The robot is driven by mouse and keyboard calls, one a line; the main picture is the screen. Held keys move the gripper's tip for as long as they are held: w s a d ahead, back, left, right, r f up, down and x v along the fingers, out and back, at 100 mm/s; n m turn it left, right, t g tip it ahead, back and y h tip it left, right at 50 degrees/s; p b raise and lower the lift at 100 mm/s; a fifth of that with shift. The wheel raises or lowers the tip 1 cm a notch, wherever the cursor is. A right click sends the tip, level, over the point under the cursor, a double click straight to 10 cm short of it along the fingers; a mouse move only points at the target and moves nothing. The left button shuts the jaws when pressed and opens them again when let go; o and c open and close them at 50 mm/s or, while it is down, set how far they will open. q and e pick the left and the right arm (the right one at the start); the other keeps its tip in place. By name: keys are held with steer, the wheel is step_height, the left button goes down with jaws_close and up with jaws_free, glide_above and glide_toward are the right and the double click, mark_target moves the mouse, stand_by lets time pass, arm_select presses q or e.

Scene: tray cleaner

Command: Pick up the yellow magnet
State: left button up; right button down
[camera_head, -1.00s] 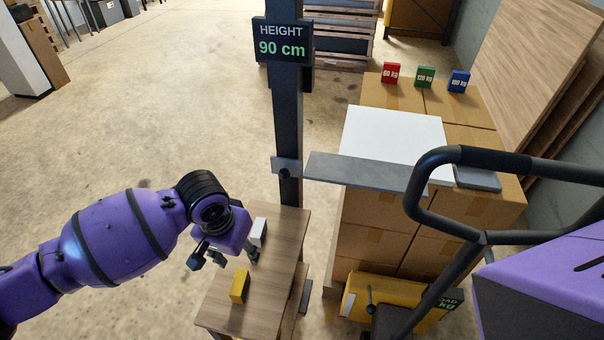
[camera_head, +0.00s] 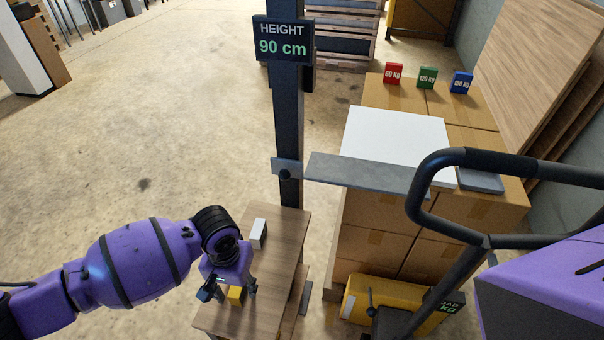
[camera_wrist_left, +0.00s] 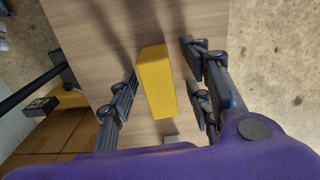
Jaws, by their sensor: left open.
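The yellow magnet (camera_head: 235,294) is a small yellow block on the wooden table (camera_head: 268,275). My left gripper (camera_head: 228,293) is open directly above it, with a finger on each side. In the left wrist view the yellow magnet (camera_wrist_left: 156,82) lies between the open fingers of the left gripper (camera_wrist_left: 160,90), with gaps on both sides. The gripper partly hides the magnet in the head view. A white block (camera_head: 258,234) stands farther back on the same table. My right gripper is not in view.
A dark post with a height sign (camera_head: 283,40) reading 90 cm stands behind the table. To the right are stacked cardboard boxes (camera_head: 385,213) with a white panel (camera_head: 395,138), red, green and blue weight blocks, and a black handle (camera_head: 440,165). Open floor lies left.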

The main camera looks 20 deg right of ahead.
arm_select(q)
jaws_close()
steer(key=shift+r, duration=0.1)
